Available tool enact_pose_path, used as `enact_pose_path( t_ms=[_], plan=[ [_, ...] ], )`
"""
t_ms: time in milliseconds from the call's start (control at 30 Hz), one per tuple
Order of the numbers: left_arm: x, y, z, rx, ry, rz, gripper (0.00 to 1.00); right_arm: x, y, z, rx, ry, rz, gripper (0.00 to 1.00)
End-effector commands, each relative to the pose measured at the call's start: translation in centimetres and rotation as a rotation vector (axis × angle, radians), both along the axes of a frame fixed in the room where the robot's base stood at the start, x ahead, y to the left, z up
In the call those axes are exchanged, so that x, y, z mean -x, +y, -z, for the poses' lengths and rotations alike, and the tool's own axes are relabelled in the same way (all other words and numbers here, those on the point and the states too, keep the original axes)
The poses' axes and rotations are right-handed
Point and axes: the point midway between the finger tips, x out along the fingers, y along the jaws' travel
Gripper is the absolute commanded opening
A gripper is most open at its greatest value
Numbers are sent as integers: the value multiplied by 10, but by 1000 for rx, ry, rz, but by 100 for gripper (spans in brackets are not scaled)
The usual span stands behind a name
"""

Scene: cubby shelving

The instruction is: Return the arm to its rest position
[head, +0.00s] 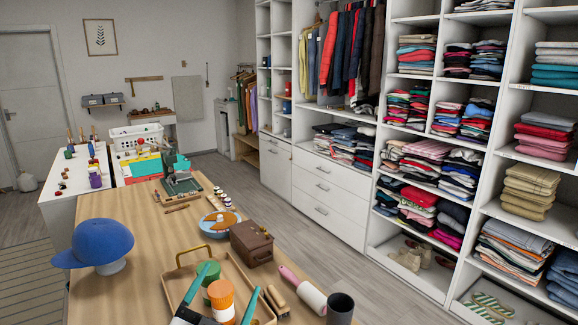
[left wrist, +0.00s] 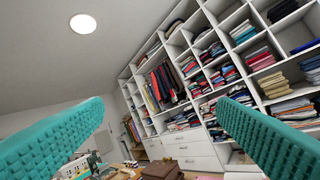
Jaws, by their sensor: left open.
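My left gripper (head: 230,278) is at the bottom of the head view, over the near part of the wooden table. Its two teal fingers are spread apart. In the left wrist view the ribbed teal fingers (left wrist: 162,108) stand wide at both sides, with nothing between them. The wrist view faces the cubby shelving and ceiling. In the head view an orange-and-white bottle (head: 221,296) and a green-topped item (head: 208,271) show around the fingers; I cannot tell their exact distance from them. My right gripper is not in view.
The wooden table (head: 130,205) holds a blue cap (head: 95,243), a brown box (head: 251,241), a tray (head: 182,264), a lint roller (head: 303,293) and a dark cup (head: 340,307). Cubby shelving (head: 376,160) with folded clothes lines the right. Floor between table and shelving is clear.

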Motion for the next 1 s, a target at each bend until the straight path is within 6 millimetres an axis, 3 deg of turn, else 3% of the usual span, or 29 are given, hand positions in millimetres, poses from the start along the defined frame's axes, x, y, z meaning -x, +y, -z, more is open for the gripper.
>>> enact_pose_path(
  t_ms=[100, 200, 300, 400, 600, 800, 1000],
  plan=[
    [13, 51, 68, 97, 329, -209, 81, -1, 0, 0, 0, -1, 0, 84],
    [44, 81, 130, 129, 631, -335, 81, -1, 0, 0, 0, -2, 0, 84],
    [85, 96, 182, 129, 903, -401, 81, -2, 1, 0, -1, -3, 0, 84],
    [125, 102, 215, 113, 1116, -424, 81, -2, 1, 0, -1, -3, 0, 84],
    [196, 102, 253, 72, 1436, -411, 81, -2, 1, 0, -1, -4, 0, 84],
    [260, 97, 270, 22, 1690, -356, 81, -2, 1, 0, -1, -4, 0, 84],
    [242, 96, 325, 15, 1696, -362, 81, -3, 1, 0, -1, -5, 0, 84]
  ],
)
